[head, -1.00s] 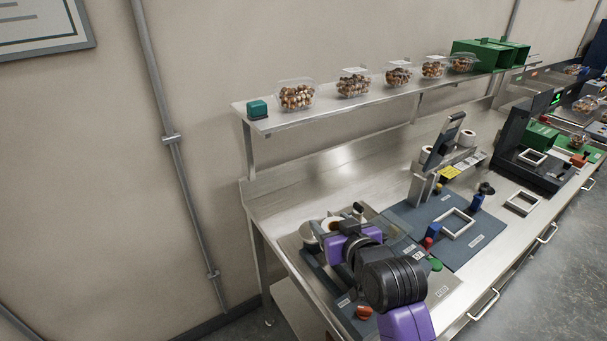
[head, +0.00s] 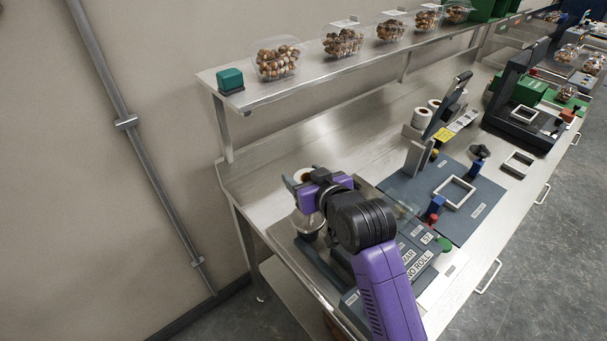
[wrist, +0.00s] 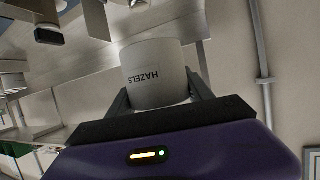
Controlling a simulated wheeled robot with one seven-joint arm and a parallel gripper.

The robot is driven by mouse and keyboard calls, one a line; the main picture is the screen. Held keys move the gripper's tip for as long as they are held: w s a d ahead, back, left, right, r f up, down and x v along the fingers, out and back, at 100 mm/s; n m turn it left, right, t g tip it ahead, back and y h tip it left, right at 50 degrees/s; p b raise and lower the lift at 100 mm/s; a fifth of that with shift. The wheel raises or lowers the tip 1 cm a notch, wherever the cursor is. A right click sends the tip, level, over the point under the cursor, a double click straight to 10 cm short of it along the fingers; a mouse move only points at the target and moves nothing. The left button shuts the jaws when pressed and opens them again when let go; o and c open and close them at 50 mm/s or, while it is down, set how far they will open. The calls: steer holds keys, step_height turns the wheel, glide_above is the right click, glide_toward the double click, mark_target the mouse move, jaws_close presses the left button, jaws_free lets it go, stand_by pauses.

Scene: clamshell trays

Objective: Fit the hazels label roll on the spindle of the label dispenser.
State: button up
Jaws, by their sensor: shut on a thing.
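My gripper (head: 305,184) is shut on the hazels label roll, above the left end of the bench. The roll (head: 304,174) is white with a brown core and is partly hidden by my gripper in the head view. In the wrist view the roll (wrist: 154,72) sits between the two fingers, its HAZELS print upside down. The label dispenser (head: 350,298) is the dark unit on the bench below, partly covered by my arm; lettering ending in "NO ROLL" shows beside the arm. A pale round part (head: 308,222) shows under my gripper; I cannot tell whether it is the spindle.
A blue-grey mat (head: 403,191) with a white square frame (head: 454,192) lies right of my arm. A tilted screen (head: 447,105) stands behind it, near white rolls (head: 422,117). The shelf (head: 290,92) above holds several nut-filled clamshells. Bare bench lies behind my gripper.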

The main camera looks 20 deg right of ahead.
steer(key=shift+f+b, duration=2.45)
steer(key=shift+f, duration=1.2)
steer(key=o, duration=1.5)
steer(key=shift+r, duration=0.1)
steer(key=shift+r+p, duration=2.25)
steer(key=shift+r, duration=0.15)
steer(key=shift+r, duration=0.1)
